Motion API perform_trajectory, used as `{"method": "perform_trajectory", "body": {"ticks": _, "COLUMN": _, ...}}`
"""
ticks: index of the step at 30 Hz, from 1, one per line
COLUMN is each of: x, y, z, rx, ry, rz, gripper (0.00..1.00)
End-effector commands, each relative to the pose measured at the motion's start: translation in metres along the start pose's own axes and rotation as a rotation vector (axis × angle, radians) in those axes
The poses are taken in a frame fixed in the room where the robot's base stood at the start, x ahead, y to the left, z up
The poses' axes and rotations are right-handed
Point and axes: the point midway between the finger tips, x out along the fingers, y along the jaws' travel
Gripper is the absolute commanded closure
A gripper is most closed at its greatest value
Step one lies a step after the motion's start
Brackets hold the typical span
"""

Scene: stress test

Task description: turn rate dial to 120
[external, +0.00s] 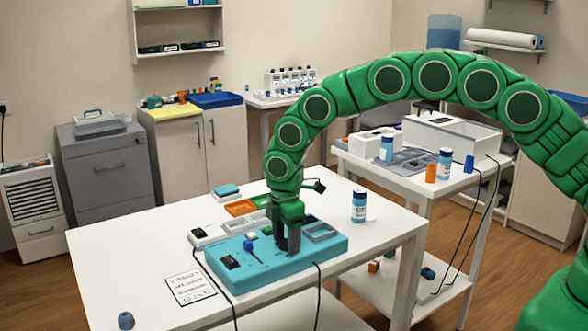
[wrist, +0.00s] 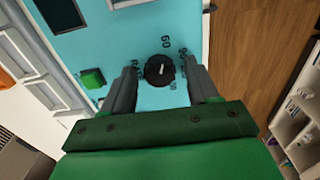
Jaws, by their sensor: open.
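The teal control panel (external: 222,273) lies on the white table. In the wrist view, the round black rate dial (wrist: 158,72) sits on the panel (wrist: 138,30). A short white mark on it points roughly toward the top of that view, near a printed 60. Other printed numbers around it are small or partly hidden; I cannot make out a 120. My gripper (external: 287,244) points down at the panel. In the wrist view, its open fingers (wrist: 163,76) stand on either side of the dial, with visible gaps. In the external view the gripper hides the dial.
The panel also carries a green button (wrist: 93,78), a dark display (wrist: 60,12) and a blue-topped lever (external: 251,248). A printed card (external: 190,287) and a small dark-blue knob-like object (external: 126,320) lie on the table's front left.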

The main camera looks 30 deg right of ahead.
Motion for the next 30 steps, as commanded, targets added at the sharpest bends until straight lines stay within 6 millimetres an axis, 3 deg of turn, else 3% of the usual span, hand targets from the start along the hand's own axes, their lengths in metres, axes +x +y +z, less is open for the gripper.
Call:
{"method": "perform_trajectory", "body": {"ticks": 7, "x": 0.0, "y": 0.0002, "z": -0.0001, "rx": 0.0, "ry": 0.001, "rz": 0.001, "gripper": 0.44}}
{"method": "perform_trajectory", "body": {"ticks": 18, "x": -0.0004, "y": 0.0002, "z": -0.0001, "rx": 0.0, "ry": 0.001, "rz": 0.001, "gripper": 0.96}}
{"method": "perform_trajectory", "body": {"ticks": 30, "x": -0.0009, "y": 0.0006, "z": 0.0002, "rx": 0.095, "ry": 0.001, "rz": 0.001, "gripper": 0.96}}
